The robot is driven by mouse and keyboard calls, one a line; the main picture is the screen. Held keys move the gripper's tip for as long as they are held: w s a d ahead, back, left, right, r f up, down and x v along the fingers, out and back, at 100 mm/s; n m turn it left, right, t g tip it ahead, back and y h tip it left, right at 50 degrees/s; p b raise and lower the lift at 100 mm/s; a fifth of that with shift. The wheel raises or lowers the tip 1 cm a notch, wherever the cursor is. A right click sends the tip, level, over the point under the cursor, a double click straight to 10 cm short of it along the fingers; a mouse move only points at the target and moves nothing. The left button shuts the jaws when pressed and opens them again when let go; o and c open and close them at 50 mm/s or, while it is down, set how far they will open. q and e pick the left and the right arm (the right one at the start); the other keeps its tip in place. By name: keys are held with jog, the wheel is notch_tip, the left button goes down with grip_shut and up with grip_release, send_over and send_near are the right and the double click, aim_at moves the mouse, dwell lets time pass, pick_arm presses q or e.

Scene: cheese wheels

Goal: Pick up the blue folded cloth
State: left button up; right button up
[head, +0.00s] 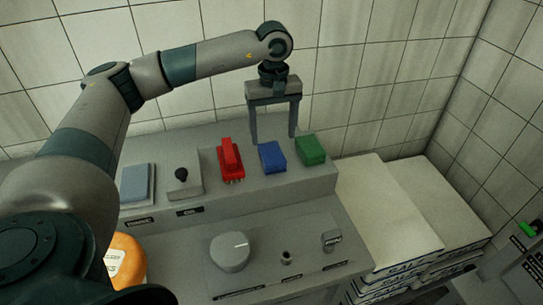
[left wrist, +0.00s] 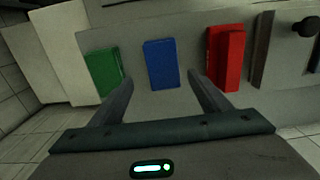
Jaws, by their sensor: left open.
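The blue folded cloth (head: 272,157) is a small flat block on the raised grey shelf of the console, between a red item and a green block. It also shows in the left wrist view (left wrist: 161,64), just past and between my fingertips. My left gripper (head: 273,140) points down, open and empty, above and slightly behind the cloth in the head view. Its two fingers also frame the lower part of the cloth in the left wrist view (left wrist: 160,80). I see no contact with the cloth. My right gripper is not in view.
The red item (head: 229,158) and green block (head: 310,149) flank the cloth closely. A black-knobbed switch (head: 182,176) and a grey-blue pad (head: 138,184) are further left. A large dial (head: 230,252) is in front. White sacks (head: 385,215) are stacked right; a tiled wall is behind.

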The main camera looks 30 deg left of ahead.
aim_at(271, 153)
pick_arm(q)
jog(key=shift+s+f+p, duration=0.2)
jog(key=shift+f+p, duration=0.3)
jog(key=shift+p, duration=0.1)
jog(key=shift+s+f+p, duration=0.2)
jog(key=shift+f+p, duration=0.25)
jog(key=shift+p, duration=0.1)
notch_tip(271, 153, down, 2)
jog(key=shift+s+f+p, duration=0.1)
jog(key=shift+p, duration=0.4)
jog(key=shift+f, duration=0.55)
jog(key=c, duration=1.1)
